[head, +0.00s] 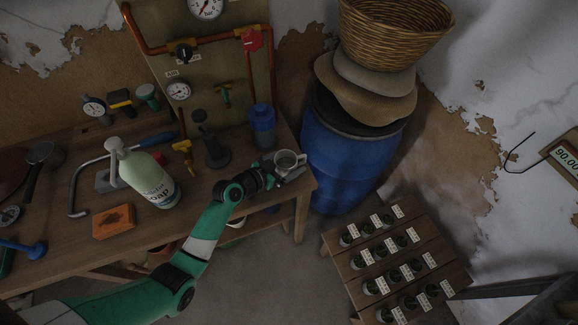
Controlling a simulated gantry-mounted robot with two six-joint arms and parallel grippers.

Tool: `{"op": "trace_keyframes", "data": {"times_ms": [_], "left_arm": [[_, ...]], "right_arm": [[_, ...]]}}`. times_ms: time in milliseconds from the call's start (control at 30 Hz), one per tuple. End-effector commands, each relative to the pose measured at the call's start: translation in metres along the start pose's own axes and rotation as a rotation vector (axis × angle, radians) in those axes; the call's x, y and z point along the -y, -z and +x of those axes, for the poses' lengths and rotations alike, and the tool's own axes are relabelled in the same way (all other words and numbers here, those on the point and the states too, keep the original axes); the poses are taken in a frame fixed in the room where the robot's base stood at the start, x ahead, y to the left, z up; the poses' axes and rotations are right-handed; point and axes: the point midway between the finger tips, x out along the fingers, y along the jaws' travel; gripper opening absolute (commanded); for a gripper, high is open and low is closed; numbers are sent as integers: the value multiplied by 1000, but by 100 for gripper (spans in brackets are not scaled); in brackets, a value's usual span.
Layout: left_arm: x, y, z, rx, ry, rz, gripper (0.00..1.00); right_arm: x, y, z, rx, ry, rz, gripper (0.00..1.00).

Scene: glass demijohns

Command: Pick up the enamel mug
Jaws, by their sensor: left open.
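The enamel mug (285,159) is a small pale grey cup near the right end of the wooden workbench (60,262). My left gripper (274,170) is at the mug, at the end of the green and white arm that comes in from the lower left. Its jaws are open; the fingers are small and dark here, and I cannot tell whether they touch the mug or stand around part of it. My right gripper does not show.
A blue canister (262,127) stands just behind the mug. A soap bottle (146,177) and an orange box (113,222) are left of my arm. A blue barrel (345,160) stands beyond the bench's right end. A wooden stand (343,270) with small plants is lower right.

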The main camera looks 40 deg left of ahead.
Motion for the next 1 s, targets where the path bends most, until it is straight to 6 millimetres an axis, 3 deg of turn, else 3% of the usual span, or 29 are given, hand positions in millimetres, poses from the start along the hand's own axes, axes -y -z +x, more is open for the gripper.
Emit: {"op": "trace_keyframes", "data": {"times_ms": [133,500,567,833,1000], "left_arm": [[0,0,-1,0,0,0,96],[0,0,-1,0,0,0,30],[0,1,-1,-1,0,0,21],[0,3,-2,-2,0,1,21],[0,19,-8,-3,1,1,21]], "right_arm": [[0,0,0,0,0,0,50],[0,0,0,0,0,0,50],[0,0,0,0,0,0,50],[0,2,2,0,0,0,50],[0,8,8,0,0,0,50]]}}
